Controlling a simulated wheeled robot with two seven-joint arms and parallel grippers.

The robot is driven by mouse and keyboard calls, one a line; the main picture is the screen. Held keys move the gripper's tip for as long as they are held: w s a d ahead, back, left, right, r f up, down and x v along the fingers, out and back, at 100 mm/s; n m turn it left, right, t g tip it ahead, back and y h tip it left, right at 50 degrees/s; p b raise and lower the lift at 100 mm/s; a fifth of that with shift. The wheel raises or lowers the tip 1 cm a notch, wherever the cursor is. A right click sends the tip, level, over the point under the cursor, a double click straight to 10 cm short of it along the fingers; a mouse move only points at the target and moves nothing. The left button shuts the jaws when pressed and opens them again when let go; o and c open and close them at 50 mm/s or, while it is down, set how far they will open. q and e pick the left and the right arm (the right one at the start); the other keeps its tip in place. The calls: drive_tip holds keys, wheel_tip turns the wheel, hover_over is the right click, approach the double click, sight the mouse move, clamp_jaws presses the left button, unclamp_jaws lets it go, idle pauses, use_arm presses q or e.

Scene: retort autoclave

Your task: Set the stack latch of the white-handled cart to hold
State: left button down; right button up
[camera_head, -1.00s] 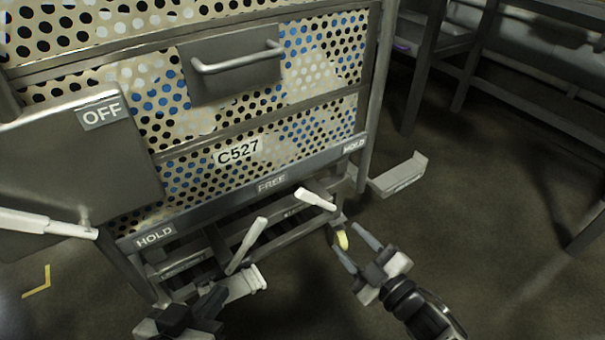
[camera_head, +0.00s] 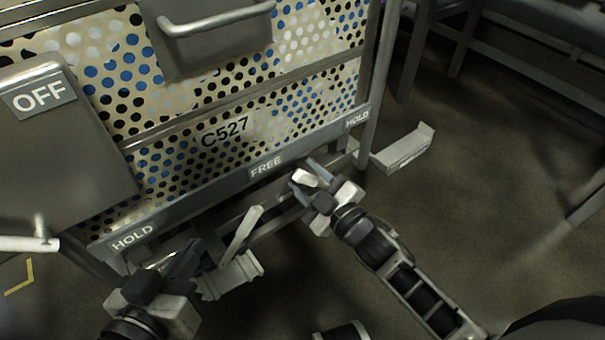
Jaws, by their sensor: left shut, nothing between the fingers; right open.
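The cart (camera_head: 180,222) carries a grey rail with a HOLD label (camera_head: 133,236) at the left, FREE (camera_head: 266,166) in the middle and HOLD (camera_head: 357,118) at the right. A lever with a white end (camera_head: 305,178) sticks out under the rail, just right of FREE. My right gripper (camera_head: 311,177) is open at this white end, with its fingers to either side; contact is unclear. A second white lever (camera_head: 242,235) stands tilted further left, above a pale bracket (camera_head: 232,276). My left gripper (camera_head: 188,258) is shut and empty, below the left HOLD label and left of that bracket.
A grey box marked OFF (camera_head: 60,150) with a white handle (camera_head: 25,243) is at the left. A drawer-like handle (camera_head: 218,20) is at the top. A grey pedal-like plate (camera_head: 405,150) juts out at the right. The floor (camera_head: 490,210) at right is clear.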

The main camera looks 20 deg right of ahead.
use_arm(q)
drive_tip(key=shift+r, duration=0.35)
use_arm(e)
drive_tip(key=shift+c, duration=0.3)
clamp_jaws()
drive_tip(key=shift+r, duration=0.1)
